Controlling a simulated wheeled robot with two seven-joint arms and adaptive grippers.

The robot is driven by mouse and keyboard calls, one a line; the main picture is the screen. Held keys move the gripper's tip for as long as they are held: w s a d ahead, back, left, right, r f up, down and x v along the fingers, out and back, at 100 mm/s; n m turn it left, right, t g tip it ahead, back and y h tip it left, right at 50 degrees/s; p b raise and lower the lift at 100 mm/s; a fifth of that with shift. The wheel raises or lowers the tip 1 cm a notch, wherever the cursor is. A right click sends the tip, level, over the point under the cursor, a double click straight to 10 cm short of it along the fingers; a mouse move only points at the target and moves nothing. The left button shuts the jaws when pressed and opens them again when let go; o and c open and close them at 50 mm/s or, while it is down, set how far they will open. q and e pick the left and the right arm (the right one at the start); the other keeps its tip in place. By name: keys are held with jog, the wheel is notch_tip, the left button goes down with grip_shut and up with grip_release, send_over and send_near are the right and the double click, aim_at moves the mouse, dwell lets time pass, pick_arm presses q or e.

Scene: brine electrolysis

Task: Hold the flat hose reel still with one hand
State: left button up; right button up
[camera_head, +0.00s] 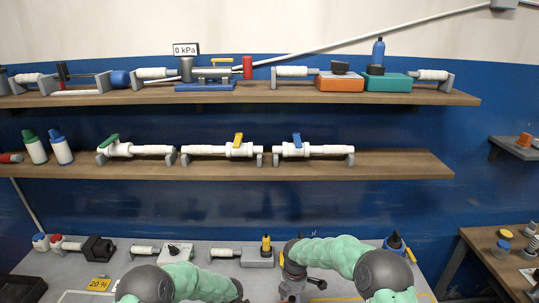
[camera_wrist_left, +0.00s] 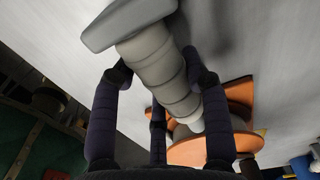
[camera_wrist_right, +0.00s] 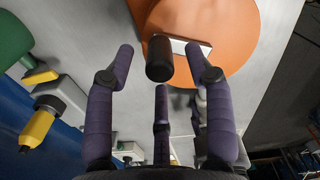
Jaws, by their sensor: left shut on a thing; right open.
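An orange disc (camera_wrist_right: 225,30), likely the flat hose reel, lies close ahead in the right wrist view. A dark knob (camera_wrist_right: 159,58) and a white strip (camera_wrist_right: 190,45) show on it. My right gripper (camera_wrist_right: 159,50) is open around the knob's end of the disc; I cannot tell if it touches. In the left wrist view my left gripper (camera_wrist_left: 163,78) is shut on a pale grey ribbed cylinder (camera_wrist_left: 155,65) with a grey plate at its end. Orange parts (camera_wrist_left: 195,150) show behind that cylinder. The head view hides the reel behind my arms.
Two wooden shelves hold pipe pieces with valves (camera_head: 238,145) and an orange box (camera_head: 340,84). A side table (camera_head: 505,262) stands at the right.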

jog(key=shift+r, duration=2.55)
pick_arm(q)
jog(key=o, duration=1.5)
jog(key=shift+c, duration=0.2)
notch_tip(320, 180, up, 12)
pick_arm(e)
jog(key=shift+f, duration=0.1)
